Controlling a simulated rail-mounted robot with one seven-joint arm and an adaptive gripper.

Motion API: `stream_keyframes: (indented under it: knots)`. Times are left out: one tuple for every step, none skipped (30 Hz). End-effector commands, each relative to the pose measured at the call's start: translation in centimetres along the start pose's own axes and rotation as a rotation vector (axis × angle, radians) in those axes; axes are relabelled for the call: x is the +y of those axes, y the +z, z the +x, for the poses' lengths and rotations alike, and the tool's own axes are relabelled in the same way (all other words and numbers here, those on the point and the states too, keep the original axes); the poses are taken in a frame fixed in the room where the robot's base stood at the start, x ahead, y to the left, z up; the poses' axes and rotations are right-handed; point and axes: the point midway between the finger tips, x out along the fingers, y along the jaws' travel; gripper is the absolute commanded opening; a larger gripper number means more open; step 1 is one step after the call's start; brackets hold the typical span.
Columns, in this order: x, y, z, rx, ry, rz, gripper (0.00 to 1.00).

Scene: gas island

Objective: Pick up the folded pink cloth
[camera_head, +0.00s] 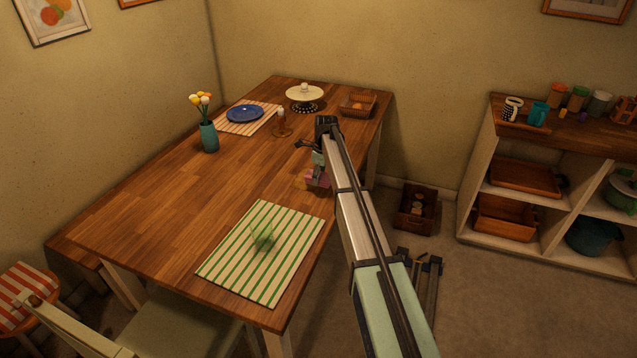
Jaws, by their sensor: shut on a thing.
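The folded pink cloth (318,178) is at the right side of the wooden table (175,205), below the end of my arm. My gripper (317,170) points down at it and is shut on it. The fingers are small and partly hidden by my arm, so their exact grip on the cloth is hard to see. I cannot tell whether the cloth touches the table top or is slightly above it.
A green-striped mat (232,245) with a small green item lies nearer. Farther back are a teal flower vase (208,136), a blue plate (245,114), a candle holder (282,125), a cake stand (304,95) and a basket (358,104). The table's left-middle is clear.

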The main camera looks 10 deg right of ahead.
Motion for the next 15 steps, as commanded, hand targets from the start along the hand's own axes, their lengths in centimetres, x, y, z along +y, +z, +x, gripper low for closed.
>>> stream_keyframes:
  knots:
    - [-0.1, 0.1, -0.9, -0.002, -0.003, 0.0, 0.18]
    - [-0.1, 0.2, -1.6, -0.002, -0.003, 0.0, 0.18]
    - [-0.1, 0.3, -2.5, -0.002, -0.003, 0.0, 0.18]
    - [-0.1, 0.5, -3.2, -0.002, -0.004, 0.0, 0.18]
    - [-0.1, 0.6, -4.0, -0.002, -0.004, 0.0, 0.18]
    - [-0.1, 0.7, -5.2, -0.002, -0.004, 0.0, 0.18]
    - [-0.1, 0.8, -5.9, -0.002, -0.004, 0.0, 0.18]
    - [-0.1, 0.9, -6.8, -0.002, -0.004, 0.0, 0.18]
    - [-0.1, 1.0, -7.9, -0.002, -0.003, 0.0, 0.18]
    - [-0.1, 1.1, -8.6, -0.002, -0.004, 0.0, 0.18]
    - [-0.1, 1.2, -9.4, -0.002, -0.003, 0.0, 0.18]
    - [-0.1, 1.3, -10.4, -0.002, -0.003, 0.0, 0.18]
    - [-0.1, 1.4, -11.1, -0.002, -0.003, -0.001, 0.18]
    - [-0.1, 1.5, -11.8, -0.002, -0.003, -0.001, 0.18]
    - [-0.1, 1.6, -12.5, -0.001, -0.002, -0.001, 0.18]
